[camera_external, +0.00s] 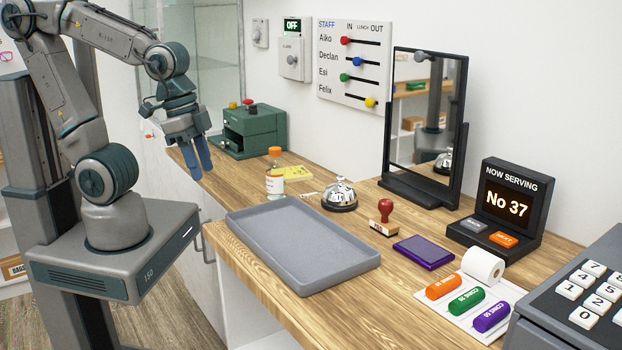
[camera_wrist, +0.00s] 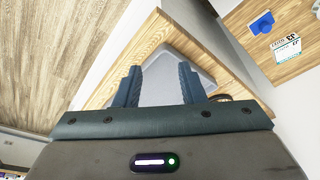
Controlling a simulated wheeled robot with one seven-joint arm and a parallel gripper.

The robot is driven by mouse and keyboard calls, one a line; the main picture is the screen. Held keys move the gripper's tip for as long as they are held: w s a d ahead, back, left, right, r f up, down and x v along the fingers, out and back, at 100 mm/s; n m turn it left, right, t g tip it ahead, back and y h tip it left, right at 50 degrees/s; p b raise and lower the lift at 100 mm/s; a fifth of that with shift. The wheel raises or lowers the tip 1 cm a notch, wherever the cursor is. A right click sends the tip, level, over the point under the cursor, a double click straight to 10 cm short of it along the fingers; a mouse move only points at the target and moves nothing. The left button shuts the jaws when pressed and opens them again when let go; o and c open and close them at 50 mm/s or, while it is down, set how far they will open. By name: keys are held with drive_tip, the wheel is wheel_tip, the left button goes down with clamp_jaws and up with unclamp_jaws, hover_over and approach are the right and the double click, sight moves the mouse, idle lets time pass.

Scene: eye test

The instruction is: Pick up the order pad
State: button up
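A small yellow pad (camera_external: 296,173), which looks like the order pad, lies flat on the wooden counter behind the orange-capped bottle. Its writing is too small to read, and I cannot make it out in the wrist view. My gripper (camera_external: 201,170) hangs above the counter's left edge, left of the pad and clearly apart from it. In the wrist view its two blue fingers (camera_wrist: 159,72) are spread with nothing between them. The grey tray shows beyond them.
The orange-capped bottle (camera_external: 274,184) stands just left of the pad. A silver bell (camera_external: 340,195) is to the right, the grey tray (camera_external: 300,240) in front, and a green box (camera_external: 250,132) behind left. A mirror (camera_external: 423,130) stands further right.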

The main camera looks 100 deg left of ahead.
drive_tip(key=shift+o, duration=0.3)
drive_tip(key=o, duration=1.3)
drive_tip(key=shift+o, duration=0.2)
drive_tip(key=w+a+r+n, duration=0.2)
drive_tip(key=w+a+r, duration=0.1)
drive_tip(key=w+a, duration=0.9)
drive_tip(key=n+g, duration=0.2)
drive_tip(key=n, duration=0.3)
hover_over(289, 172)
drive_tip(key=d, duration=0.1)
drive_tip(key=shift+y, duration=0.4)
drive_tip(key=f, duration=1.9)
drive_tip(key=shift+s+f, duration=0.25)
drive_tip(key=shift+s, duration=0.1)
drive_tip(key=shift+w+a+f+p, duration=0.1)
drive_tip(key=shift+f+p, duration=0.2)
drive_tip(key=shift+f, duration=0.75)
drive_tip(key=shift+w+a+f+p, duration=0.15)
drive_tip(key=shift+f+p, duration=0.1)
drive_tip(key=shift+f, duration=0.8)
drive_tip(key=shift+w+a+f+p, duration=0.1)
drive_tip(key=shift+f+p, duration=0.2)
drive_tip(key=shift+f, duration=0.75)
